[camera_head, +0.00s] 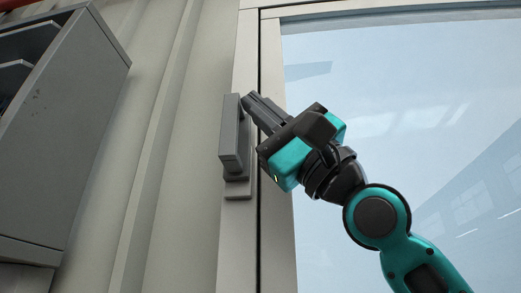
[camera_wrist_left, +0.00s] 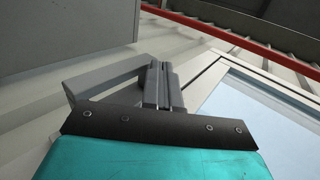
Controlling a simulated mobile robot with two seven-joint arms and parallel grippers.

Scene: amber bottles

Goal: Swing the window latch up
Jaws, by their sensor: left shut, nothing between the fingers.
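The grey window latch (camera_head: 231,130) is on the pale window frame, left of the glass. Its bar stands nearly upright in the head view, with the mounting plate (camera_head: 239,191) showing below it. In the left wrist view the latch (camera_wrist_left: 105,74) lies left of the fingers. My left gripper (camera_head: 250,98) is shut and empty, with its fingertips at the right side of the bar's upper end. I cannot tell whether they touch it. The shut fingers also show in the left wrist view (camera_wrist_left: 161,68). My right gripper is not in view.
A grey cabinet (camera_head: 68,120) hangs on the ribbed wall at the left, with clear wall between it and the latch. The window glass (camera_head: 430,110) fills the right side behind my arm. A red rail (camera_wrist_left: 225,35) runs overhead.

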